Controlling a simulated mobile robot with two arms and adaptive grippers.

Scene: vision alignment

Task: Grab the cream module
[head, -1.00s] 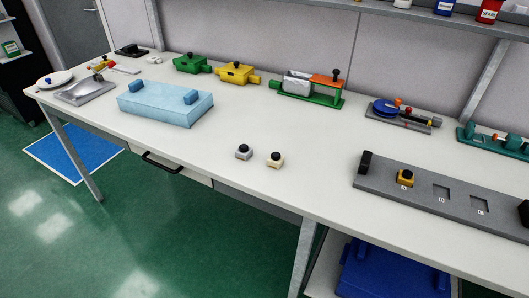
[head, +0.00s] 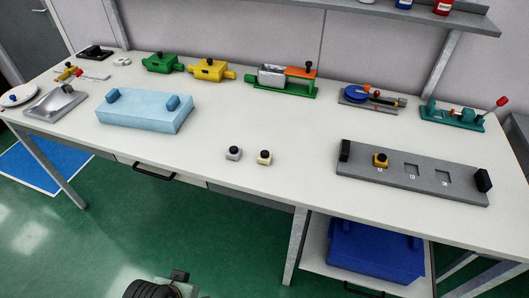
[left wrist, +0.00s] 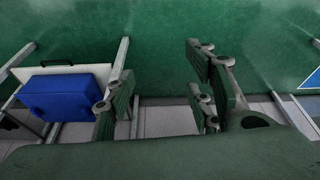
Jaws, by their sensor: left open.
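The cream module (head: 264,158), a small block with a black knob, stands upright on the white workbench (head: 215,195) near its front edge in the head view. A similar grey module (head: 233,154) stands just to its left, with a small gap. My left gripper shows in the left wrist view (left wrist: 160,82) with its green fingers spread wide and nothing between them. It is away from both modules, which that view does not show. My right gripper is not in view.
A grey fixture (head: 400,188) with a yellow module (head: 380,160) and two empty recesses lies to the right. A light blue block (head: 145,112) sits to the left. Green and yellow devices line the back. The bench around the cream module is clear. A blue bin (head: 375,252) is below.

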